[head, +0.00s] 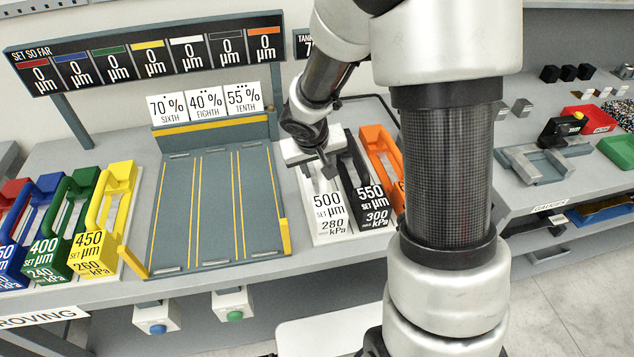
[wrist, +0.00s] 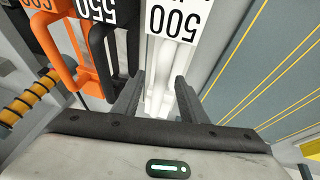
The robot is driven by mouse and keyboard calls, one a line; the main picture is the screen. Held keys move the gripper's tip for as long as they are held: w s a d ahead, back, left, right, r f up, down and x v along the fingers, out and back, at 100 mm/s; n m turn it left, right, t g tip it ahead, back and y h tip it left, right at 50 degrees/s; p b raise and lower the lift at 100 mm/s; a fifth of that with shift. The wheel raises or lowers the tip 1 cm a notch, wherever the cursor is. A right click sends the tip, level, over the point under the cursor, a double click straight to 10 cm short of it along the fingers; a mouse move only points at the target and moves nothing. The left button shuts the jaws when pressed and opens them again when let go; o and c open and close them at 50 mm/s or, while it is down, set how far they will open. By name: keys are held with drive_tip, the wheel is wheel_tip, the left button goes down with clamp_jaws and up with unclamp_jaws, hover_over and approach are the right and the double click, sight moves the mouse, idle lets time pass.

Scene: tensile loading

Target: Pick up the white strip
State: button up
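The white strip (head: 328,208), labelled 500 µm and 280 kPa, stands on the bench between the grey-blue lane board and the black strip. It also shows in the wrist view (wrist: 170,50), with its label at the top and its white handle running down between my fingers. My gripper (head: 319,168) is above the far part of the white strip. In the wrist view my gripper (wrist: 160,76) is open, one finger on each side of the handle. I cannot tell whether either finger touches it. My gripper's body hides the near end of the handle there.
The black strip (head: 365,200) stands close beside the white one, with the orange strip (head: 379,150) beyond it. The lane board (head: 213,200) lies to the left. Yellow (head: 98,240), green, blue and red strips stand at far left. My arm hides part of the bench.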

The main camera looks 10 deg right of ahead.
drive_tip(key=x, duration=0.6)
drive_tip(key=shift+w+f+b, duration=0.25)
drive_tip(key=shift+b, duration=0.15)
clamp_jaws()
idle(1.1)
